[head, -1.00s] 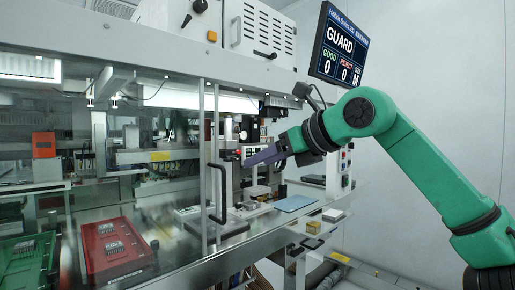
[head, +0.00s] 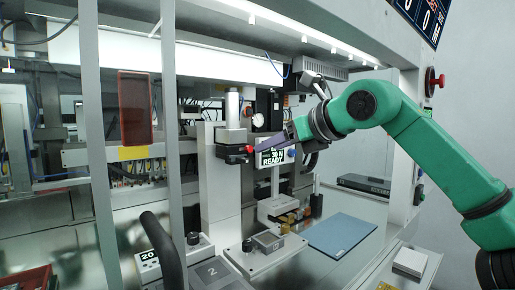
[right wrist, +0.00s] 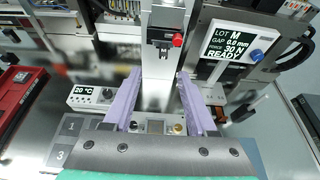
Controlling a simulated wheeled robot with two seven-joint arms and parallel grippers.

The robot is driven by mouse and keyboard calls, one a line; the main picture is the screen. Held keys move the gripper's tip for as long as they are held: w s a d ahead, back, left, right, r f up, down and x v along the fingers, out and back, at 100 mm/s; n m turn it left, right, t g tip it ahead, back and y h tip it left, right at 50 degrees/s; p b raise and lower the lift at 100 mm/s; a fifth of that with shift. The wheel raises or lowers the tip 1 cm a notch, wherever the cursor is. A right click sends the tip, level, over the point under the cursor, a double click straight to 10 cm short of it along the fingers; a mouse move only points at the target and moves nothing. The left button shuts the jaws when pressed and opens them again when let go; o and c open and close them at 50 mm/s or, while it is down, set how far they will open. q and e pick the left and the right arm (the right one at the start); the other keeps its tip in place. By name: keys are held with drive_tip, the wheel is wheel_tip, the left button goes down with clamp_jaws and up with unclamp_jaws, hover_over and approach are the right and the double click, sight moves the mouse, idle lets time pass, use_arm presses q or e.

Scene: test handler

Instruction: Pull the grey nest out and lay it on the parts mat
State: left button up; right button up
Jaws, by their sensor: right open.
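The grey nest appears to be the small grey block (head: 268,241) on the light base plate below the press head in the head view. In the right wrist view it seems to be the grey piece (right wrist: 155,127) low between the fingers, partly hidden. The parts mat is a flat blue sheet (head: 342,234) to the right of the base plate, bare. My right gripper (head: 256,148) is at press-head height, above the nest and apart from it. Its purple fingers (right wrist: 158,78) are spread and empty in the wrist view. My left gripper is not in view.
The press column (head: 219,183) carries a red knob (right wrist: 178,40) close to my fingers. A display (head: 276,157) reads READY. A glass guard with a dark handle (head: 163,252) stands at the left. A white block (head: 410,262) lies right of the mat.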

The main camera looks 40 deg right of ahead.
drive_tip(key=p, duration=0.2)
approach(245, 159)
drive_tip(key=w, duration=0.2)
drive_tip(key=p+x, duration=0.1)
drive_tip(key=x, duration=0.1)
drive_tip(key=p+x, duration=0.1)
drive_tip(key=x, duration=0.2)
drive_tip(key=p+x, duration=0.1)
drive_tip(key=x, duration=0.1)
drive_tip(key=shift+d+f, duration=0.25)
drive_tip(key=shift+f, duration=0.15)
drive_tip(key=shift+w, duration=0.1)
drive_tip(key=c, duration=0.8)
clamp_jaws()
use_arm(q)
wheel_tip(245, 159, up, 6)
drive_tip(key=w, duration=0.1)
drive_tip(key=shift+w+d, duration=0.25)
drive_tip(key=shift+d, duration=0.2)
